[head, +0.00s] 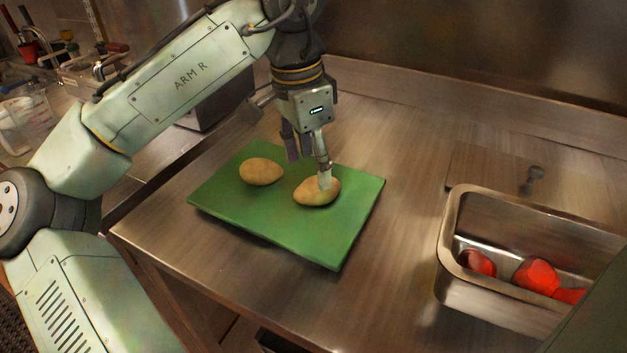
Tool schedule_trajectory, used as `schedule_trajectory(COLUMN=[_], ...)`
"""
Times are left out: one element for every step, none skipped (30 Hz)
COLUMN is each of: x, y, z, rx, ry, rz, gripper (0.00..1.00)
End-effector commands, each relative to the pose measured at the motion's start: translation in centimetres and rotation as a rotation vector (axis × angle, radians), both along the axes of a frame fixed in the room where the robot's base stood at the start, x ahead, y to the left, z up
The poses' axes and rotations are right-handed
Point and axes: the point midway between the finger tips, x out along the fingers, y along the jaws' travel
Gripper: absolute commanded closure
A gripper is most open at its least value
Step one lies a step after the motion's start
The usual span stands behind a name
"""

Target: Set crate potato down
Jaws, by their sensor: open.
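Two tan potatoes rest on a green cutting board (245,220) on the steel counter. The left potato (262,171) lies apart from my gripper. The right potato (312,195) lies near the board's middle right. My gripper (308,168) points down at the right potato and is open. One fingertip overlaps that potato's upper right side in the picture; I cannot tell whether it touches. The other finger is at the potato's upper left, partly behind. No crate that I can name for sure is in view besides a steel pan (448,235) at the right.
The steel pan holds several red pieces (537,275). A small dark knob (535,173) stands on a lid behind the pan. The steel counter (400,150) is clear between board and pan. A sink area with utensils and a clear container (25,122) lies at the left.

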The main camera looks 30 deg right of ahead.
Motion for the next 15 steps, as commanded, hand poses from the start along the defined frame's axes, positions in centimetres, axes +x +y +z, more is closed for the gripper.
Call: schedule_trajectory(x=[-0.1,0.0,0.0,0.0,0.0,0.0,0.1,0.1,0.1,0.1,0.1,0.1,0.0,0.0,0.0], y=[0.0,0.1,0.2,0.3,0.4,0.5,0.6,0.7,0.7,0.7,0.8,0.8,0.8,0.8,0.8], z=[1.1,1.8,2.6,3.2,3.7,4.5,4.9,5.3,5.7,6.0,6.2,6.5,6.6,6.6,6.7], rx=[-0.003,-0.002,-0.002,-0.002,-0.002,0.000,0.001,0.002,0.001,0.001,0.001,0.001,0.001,0.000,0.000], ry=[-0.001,-0.002,-0.002,-0.001,-0.001,-0.002,-0.003,-0.003,-0.001,-0.002,-0.002,-0.002,-0.001,0.000,0.000], rz=[-0.002,-0.001,0.000,0.000,-0.001,0.001,0.002,0.002,0.002,0.002,0.001,0.000,0.000,0.000,-0.001], gripper=[0.38,0.38,0.38,0.38,0.38,0.38,0.38,0.38,0.38,0.38,0.38,0.38,0.38,0.38,0.38])
